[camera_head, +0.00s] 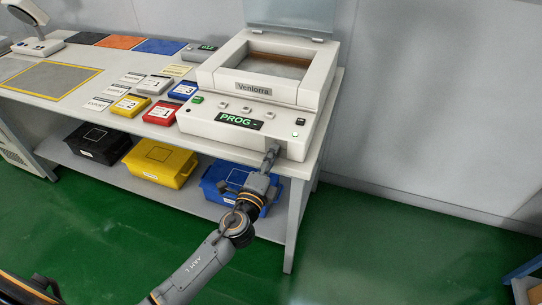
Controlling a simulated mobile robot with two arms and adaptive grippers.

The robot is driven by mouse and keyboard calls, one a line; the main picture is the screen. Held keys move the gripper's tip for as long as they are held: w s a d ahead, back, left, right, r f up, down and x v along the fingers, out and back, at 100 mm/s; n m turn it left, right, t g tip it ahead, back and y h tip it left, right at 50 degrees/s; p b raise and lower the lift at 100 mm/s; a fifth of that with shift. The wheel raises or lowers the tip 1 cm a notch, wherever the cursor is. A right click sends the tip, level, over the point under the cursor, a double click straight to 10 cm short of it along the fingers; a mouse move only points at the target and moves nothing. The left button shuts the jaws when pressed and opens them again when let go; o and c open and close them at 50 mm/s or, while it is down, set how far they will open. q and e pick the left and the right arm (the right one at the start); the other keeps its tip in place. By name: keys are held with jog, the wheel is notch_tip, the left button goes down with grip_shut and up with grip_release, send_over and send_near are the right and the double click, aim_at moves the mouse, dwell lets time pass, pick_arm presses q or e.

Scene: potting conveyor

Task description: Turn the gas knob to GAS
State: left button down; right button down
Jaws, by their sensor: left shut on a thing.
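A white machine (231,128) labelled Ventorra stands on the right end of the workbench, its lid raised. Its front panel has a dark display (240,121) reading "PROG -" in green. My left gripper (272,154) reaches up from below to the right part of the machine's front face. Its fingers are shut on the gas knob there, which they hide almost wholly; I cannot read its setting or any label. My right gripper is not in view.
Red, yellow and blue numbered cases and white cards lie left of the machine on the bench (58,99). Black (97,143), yellow (160,163) and blue (225,190) bins stand on the lower shelf.

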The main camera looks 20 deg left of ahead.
pick_arm(q)
jog(key=shift+f+m, duration=0.1)
jog(key=shift+m, duration=0.3)
jog(key=c, duration=1.1)
grip_release()
jog(key=shift+s, duration=0.1)
jog(key=s, duration=0.8)
jog(key=shift+f, duration=0.15)
jog(key=shift+w+a, duration=0.1)
